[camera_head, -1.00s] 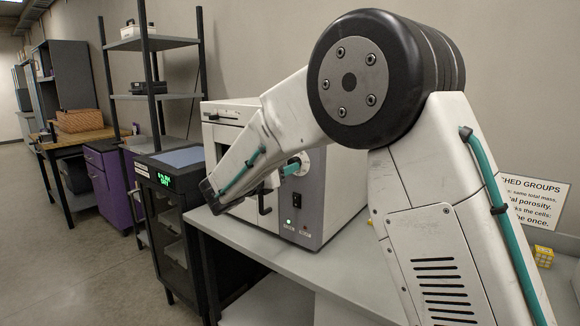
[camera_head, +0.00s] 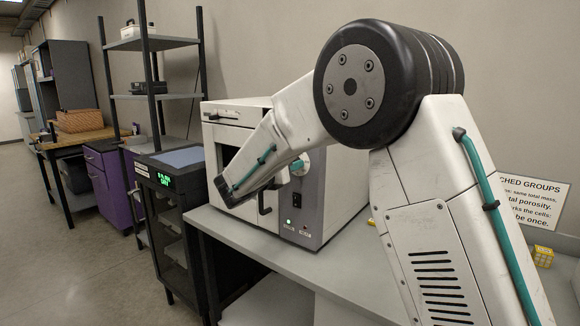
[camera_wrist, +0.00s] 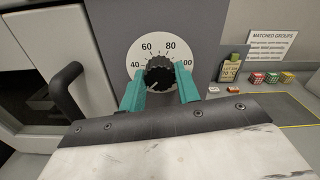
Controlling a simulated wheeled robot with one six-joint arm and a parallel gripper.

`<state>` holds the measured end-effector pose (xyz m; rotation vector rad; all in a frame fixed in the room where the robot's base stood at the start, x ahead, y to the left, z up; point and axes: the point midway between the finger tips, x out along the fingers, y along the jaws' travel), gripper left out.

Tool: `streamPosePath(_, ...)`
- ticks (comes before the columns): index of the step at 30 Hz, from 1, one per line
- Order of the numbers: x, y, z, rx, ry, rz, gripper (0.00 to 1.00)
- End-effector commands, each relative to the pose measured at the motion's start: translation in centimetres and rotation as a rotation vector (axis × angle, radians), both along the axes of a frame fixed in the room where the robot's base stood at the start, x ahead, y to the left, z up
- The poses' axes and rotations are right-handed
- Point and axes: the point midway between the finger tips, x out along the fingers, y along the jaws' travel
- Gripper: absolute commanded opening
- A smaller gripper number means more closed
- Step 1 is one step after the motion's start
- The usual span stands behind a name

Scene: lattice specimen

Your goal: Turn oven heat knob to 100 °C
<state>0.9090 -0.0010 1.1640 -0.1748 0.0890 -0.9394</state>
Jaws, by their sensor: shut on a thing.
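The oven (camera_head: 330,190) is a white box with a grey control panel, standing on a bench. In the wrist view its black ribbed heat knob (camera_wrist: 160,66) sits at the centre of a white round dial (camera_wrist: 142,50) marked 40, 60, 80 and 100. My gripper (camera_wrist: 161,84) has its teal fingers on either side of the knob, shut on it. The fingers cover the lower dial, and I cannot clearly read where the knob points. In the head view my wrist hides most of the knob, and the gripper (camera_head: 298,166) shows only in part.
The black oven door handle (camera_wrist: 68,92) stands out left of the knob. A black switch (camera_head: 297,200) and a lit lamp (camera_head: 291,222) sit low on the panel. Small coloured cubes (camera_wrist: 271,77) and a sign (camera_wrist: 271,44) are at the right. The bench front (camera_head: 262,246) is clear.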

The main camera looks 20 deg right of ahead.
Motion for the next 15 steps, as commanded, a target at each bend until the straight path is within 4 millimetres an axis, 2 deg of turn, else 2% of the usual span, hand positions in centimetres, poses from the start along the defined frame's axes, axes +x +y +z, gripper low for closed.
streamPosePath(8,0.02,0.04,0.00,0.058,-0.080,0.000,0.09)
streamPosePath(15,0.03,0.05,0.01,0.171,-0.235,0.000,0.09)
